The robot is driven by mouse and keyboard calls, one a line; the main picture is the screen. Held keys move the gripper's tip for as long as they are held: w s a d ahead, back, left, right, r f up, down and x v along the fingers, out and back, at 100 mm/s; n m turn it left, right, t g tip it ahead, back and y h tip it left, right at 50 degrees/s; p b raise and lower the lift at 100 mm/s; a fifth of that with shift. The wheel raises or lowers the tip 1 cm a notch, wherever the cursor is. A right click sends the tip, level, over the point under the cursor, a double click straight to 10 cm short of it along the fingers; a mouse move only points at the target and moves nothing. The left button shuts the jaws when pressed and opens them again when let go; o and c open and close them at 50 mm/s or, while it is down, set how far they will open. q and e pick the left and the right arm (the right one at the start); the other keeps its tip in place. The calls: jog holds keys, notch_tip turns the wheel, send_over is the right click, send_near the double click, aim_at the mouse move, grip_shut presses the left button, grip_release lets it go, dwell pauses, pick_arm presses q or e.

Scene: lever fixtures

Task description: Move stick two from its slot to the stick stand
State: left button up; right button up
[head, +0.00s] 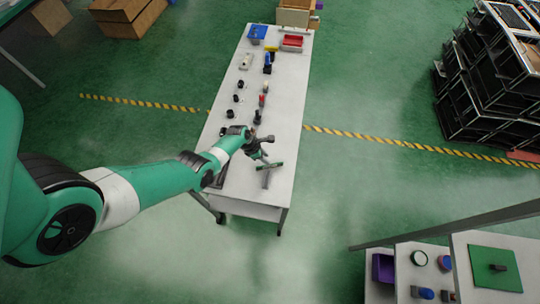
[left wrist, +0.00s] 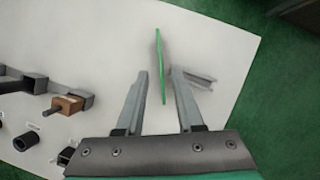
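A thin green strip (left wrist: 160,65) with a pointed end lies over the white table in the left wrist view. It also shows near the table's front end in the head view (head: 270,166). A grey bar (left wrist: 200,78) is beside it. I cannot tell which of these is stick two or the stick stand. My left gripper (left wrist: 161,75) is open; its two grey fingers are apart, with the green strip between and beyond their tips. No contact is clear. In the head view the left gripper (head: 259,152) is above the table's front part. My right gripper is not in view.
The long white table (head: 285,130) carries a row of small dark fixtures (head: 238,98), and a red tray (head: 292,41) at its far end. In the left wrist view, a brown block (left wrist: 68,104) and grey brackets (left wrist: 35,83) are at the left. The table's right side is mostly clear.

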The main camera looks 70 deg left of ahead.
pick_arm(q)
jog(key=p+v, duration=0.2)
jog(key=v, duration=0.2)
jog(key=shift+p, duration=0.35)
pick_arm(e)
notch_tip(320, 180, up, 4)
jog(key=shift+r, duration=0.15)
pick_arm(q)
jog(key=shift+f, duration=0.1)
